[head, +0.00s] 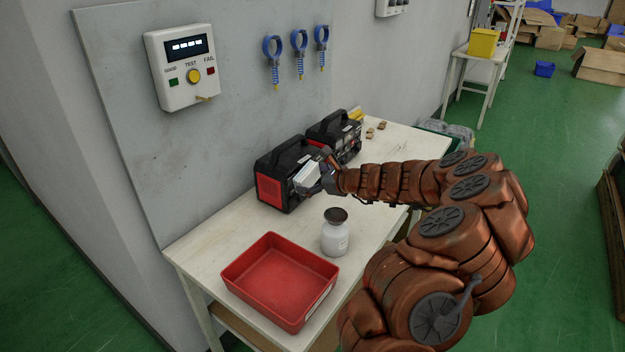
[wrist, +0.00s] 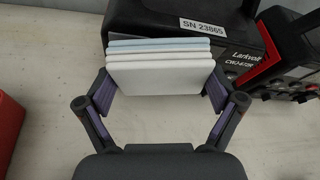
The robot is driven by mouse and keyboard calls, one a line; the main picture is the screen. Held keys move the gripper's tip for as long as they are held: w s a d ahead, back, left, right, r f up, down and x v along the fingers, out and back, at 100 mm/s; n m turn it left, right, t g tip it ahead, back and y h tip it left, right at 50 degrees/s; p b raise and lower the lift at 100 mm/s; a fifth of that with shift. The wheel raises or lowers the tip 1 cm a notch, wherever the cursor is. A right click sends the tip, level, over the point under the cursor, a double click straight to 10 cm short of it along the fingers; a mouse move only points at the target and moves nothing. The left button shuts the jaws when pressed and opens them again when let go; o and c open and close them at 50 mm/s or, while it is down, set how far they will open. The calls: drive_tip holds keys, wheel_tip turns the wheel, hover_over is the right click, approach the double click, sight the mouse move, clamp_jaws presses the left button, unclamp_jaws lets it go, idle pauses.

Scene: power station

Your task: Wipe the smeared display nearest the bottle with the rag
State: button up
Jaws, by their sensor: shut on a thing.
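My gripper (head: 328,178) is shut on a folded rag with white and pale blue layers (wrist: 160,72). In the head view the rag (head: 308,178) is in front of the nearer black and red power station (head: 272,178). In the wrist view that power station (wrist: 222,22), labelled SN 23865, is right behind the rag; I cannot tell if they touch. A second power station (head: 343,130) stands farther back, and it also shows in the wrist view (wrist: 300,50). A white bottle with a brown cap (head: 335,238) stands upright near the first station. The stations' displays and any smears are hidden or too small to tell.
A red tray (head: 262,298) sits at the near end of the white table (head: 205,238), left of the bottle. A test box (head: 182,68) and blue-handled coiled tools (head: 298,50) are on the wall panel. Small brown pieces (head: 376,129) lie at the far end.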

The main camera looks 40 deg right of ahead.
sight(317, 172)
drive_tip(key=shift+w+a, duration=0.25)
drive_tip(key=shift+w, duration=0.45)
drive_tip(key=shift+d, duration=0.15)
drive_tip(key=shift+w+d+r+p, duration=0.1)
drive_tip(key=shift+w+d+p, duration=0.15)
drive_tip(key=shift+d+p, duration=0.45)
drive_tip(key=shift+w+d+p, duration=0.2)
drive_tip(key=shift+d+p, duration=0.35)
drive_tip(key=shift+d, duration=0.1)
drive_tip(key=shift+w+d+p, duration=0.25)
drive_tip(key=shift+d+p, duration=0.15)
drive_tip(key=shift+d, duration=0.25)
drive_tip(key=shift+w+d+p, duration=0.25)
drive_tip(key=shift+d+p, duration=0.1)
drive_tip(key=shift+d, duration=0.35)
drive_tip(key=shift+w+d+p, duration=0.25)
drive_tip(key=shift+d+p, duration=0.15)
drive_tip(key=shift+d, duration=0.25)
drive_tip(key=shift+s+a, duration=0.1)
drive_tip(key=shift+s+a+b, duration=0.25)
drive_tip(key=shift+s+a, duration=0.1)
drive_tip(key=shift+a, duration=0.8)
drive_tip(key=shift+s+a+b, duration=0.25)
drive_tip(key=shift+s+a, duration=0.15)
drive_tip(key=shift+a, duration=0.8)
drive_tip(key=shift+s+a+b, duration=0.25)
drive_tip(key=shift+s+a, duration=0.1)
drive_tip(key=shift+a, duration=0.8)
drive_tip(key=shift+s+d, duration=0.1)
